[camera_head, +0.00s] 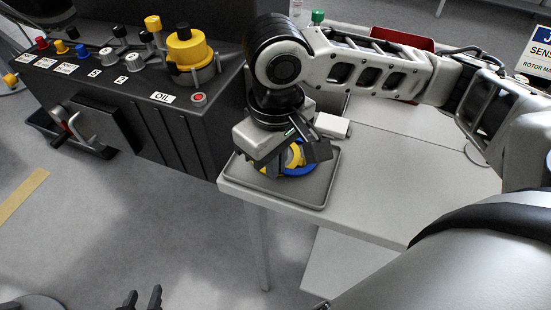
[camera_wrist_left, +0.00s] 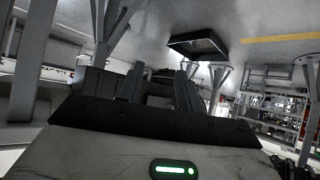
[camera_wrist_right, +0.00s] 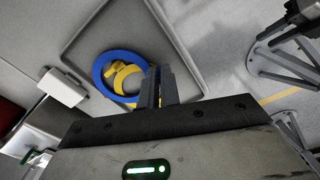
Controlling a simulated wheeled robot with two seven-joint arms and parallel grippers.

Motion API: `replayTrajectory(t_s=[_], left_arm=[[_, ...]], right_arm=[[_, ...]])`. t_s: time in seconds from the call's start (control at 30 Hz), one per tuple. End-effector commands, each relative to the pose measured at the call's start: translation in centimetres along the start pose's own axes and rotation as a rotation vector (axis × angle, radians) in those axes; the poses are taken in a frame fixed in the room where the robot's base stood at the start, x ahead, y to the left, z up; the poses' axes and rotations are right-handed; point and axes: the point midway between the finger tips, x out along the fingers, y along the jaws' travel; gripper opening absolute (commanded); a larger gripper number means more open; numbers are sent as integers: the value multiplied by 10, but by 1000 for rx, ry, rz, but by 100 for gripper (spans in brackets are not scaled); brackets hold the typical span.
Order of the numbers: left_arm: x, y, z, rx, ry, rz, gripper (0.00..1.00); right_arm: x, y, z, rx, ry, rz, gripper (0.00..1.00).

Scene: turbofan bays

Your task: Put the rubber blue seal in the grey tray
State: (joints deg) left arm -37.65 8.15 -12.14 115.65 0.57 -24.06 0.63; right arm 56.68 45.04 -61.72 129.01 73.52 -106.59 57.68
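The blue seal (camera_wrist_right: 100,75) is a ring over the grey tray (camera_wrist_right: 190,50) in the right wrist view; whether it rests on the tray floor or is slightly raised is unclear. It also shows in the head view (camera_head: 301,171), over the tray (camera_head: 322,192) and partly hidden by my right gripper. A yellow part (camera_wrist_right: 122,76) shows within the ring. My right gripper (camera_wrist_right: 160,70) has its fingers close together at the ring's right edge; whether they pinch it is unclear. My left gripper (camera_head: 142,297) is open and empty, low at the bottom left, far from the tray.
The tray lies at the left corner of a light table (camera_head: 380,205). A white box (camera_head: 332,125) stands behind it, and a red bin (camera_head: 402,39) farther back. A dark console (camera_head: 170,115) with knobs and a yellow cap stands left of the table. Open floor lies in front.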

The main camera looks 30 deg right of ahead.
Motion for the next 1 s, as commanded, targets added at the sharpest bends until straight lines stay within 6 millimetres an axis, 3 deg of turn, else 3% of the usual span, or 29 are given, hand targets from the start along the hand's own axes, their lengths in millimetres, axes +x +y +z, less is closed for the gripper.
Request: replayTrajectory(t_s=[0.03, 0.1, 0.47, 1.0], left_arm=[[0, 0, 0, 0, 0, 0, 36], [0, 0, 0, 0, 0, 1, 36], [-1, 0, -1, 2, -1, 1, 36], [-10, -2, -4, 6, -15, -8, 36]], right_arm=[[2, 0, 1, 0, -4, -1, 10], [2, 0, 1, 0, -4, -1, 26], [-5, 0, 0, 0, -1, -2, 26], [-106, 0, -1, 1, 2, 1, 26]])
